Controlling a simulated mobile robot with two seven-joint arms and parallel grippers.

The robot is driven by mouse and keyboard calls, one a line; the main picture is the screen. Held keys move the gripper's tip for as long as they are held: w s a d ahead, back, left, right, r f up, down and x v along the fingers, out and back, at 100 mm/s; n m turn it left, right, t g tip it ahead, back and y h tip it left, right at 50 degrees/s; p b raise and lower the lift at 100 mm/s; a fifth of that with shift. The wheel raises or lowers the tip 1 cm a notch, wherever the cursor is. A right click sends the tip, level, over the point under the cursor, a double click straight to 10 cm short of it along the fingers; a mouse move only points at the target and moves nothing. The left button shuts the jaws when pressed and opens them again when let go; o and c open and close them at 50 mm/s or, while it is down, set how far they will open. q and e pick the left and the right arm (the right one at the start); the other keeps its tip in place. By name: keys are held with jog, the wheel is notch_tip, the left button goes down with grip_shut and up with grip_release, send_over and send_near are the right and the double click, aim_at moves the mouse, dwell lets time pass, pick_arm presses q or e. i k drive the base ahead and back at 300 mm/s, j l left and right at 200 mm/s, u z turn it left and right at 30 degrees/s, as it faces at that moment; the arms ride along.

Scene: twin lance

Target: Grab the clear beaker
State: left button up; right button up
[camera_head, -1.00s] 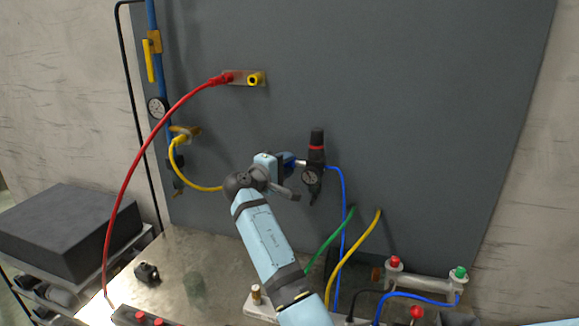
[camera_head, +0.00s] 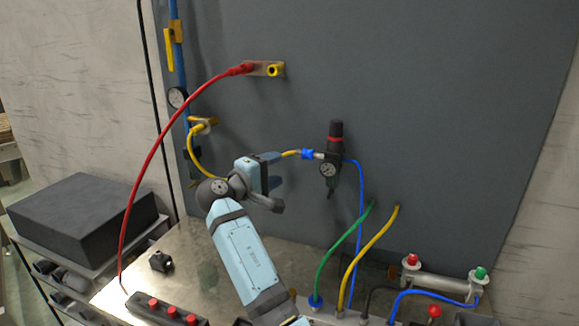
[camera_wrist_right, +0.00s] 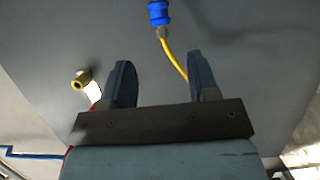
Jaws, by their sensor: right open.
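A faint see-through form (camera_head: 207,275), which looks like the clear beaker, stands on the metal bench left of my right forearm. Its outline is hard to make out. My right gripper (camera_head: 274,181) is open and empty, raised above the bench in front of the grey panel. It is well above and to the right of the beaker. In the right wrist view my two fingers (camera_wrist_right: 160,72) stand apart, with a yellow hose and blue fitting beyond their tips. The beaker does not show there. My left gripper is not in view.
A regulator (camera_head: 331,160) with a blue fitting (camera_head: 308,154) is right of my gripper. A red hose (camera_head: 150,160) arches at left. A small black block (camera_head: 161,262) and a red-buttoned box (camera_head: 167,308) lie near the beaker. Green and yellow hoses rise at right.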

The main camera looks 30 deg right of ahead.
aim_at(207, 271)
jog(key=k+j, duration=0.1)
jog(key=j, duration=0.35)
jog(key=k+j, duration=0.1)
jog(key=j, duration=0.4)
jog(key=k+j, duration=0.1)
jog(key=j, duration=0.35)
